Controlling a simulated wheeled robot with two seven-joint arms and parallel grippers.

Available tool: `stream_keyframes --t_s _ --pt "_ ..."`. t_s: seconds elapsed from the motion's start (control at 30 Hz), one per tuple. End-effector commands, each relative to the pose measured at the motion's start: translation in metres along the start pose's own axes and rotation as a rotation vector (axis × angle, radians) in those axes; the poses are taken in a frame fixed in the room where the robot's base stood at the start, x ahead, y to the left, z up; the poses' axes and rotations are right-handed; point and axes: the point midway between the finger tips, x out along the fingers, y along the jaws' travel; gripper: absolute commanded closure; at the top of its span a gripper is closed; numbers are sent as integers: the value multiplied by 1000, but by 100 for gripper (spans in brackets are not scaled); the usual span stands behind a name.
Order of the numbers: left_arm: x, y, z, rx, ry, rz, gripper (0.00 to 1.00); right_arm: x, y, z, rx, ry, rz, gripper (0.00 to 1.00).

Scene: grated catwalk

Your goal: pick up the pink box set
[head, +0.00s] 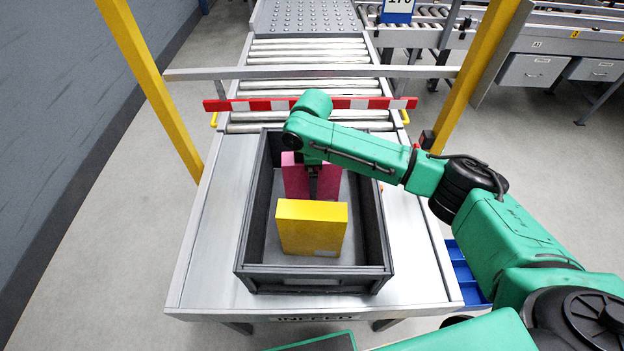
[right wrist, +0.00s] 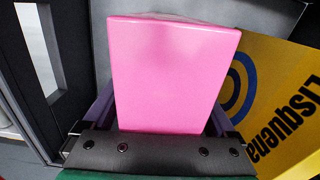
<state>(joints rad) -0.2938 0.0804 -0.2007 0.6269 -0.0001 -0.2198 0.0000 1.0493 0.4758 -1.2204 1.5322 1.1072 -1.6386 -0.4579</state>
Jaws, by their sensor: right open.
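The pink box set (head: 295,178) stands upright in the dark grey crate (head: 377,228), behind a yellow box. My right gripper (head: 313,182) points down over it and hides its middle in the head view. In the right wrist view the pink box set (right wrist: 170,70) shows as one plain pink face between the two open fingers, one at each side. Whether the fingers touch it, I cannot tell. My left gripper is not in view.
The yellow box (head: 312,228) with printed lettering stands close in front of the pink one. The crate walls surround both. A red and white barrier (head: 258,104) crosses the roller conveyor behind, between yellow posts (head: 150,80). The crate floor left of the boxes is bare.

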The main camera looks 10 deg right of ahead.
Motion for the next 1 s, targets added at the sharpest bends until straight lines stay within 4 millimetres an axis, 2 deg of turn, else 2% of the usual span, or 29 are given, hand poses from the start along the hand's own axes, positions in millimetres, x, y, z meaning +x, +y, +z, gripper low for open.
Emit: stream_keyframes --t_s 0.17,0.2,0.27,0.3,0.37,0.4,0.77,0.87,1.0 --pt "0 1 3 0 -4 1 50 0 0 0 0 1 1 9" --pt "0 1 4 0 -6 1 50 0 0 0 0 1 1 24" --pt "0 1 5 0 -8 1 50 0 0 0 0 1 1 47" --pt "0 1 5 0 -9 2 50 0 0 0 0 1 1 62" --pt "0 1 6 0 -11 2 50 0 0 0 0 1 1 85" --pt "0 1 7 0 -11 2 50 0 0 0 0 1 1 100" --pt "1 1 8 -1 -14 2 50 -3 1 -1 0 2 3 100" --pt "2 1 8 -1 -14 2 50 -12 1 -1 1 4 4 100" --pt "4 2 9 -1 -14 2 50 -38 2 -1 0 5 7 100"
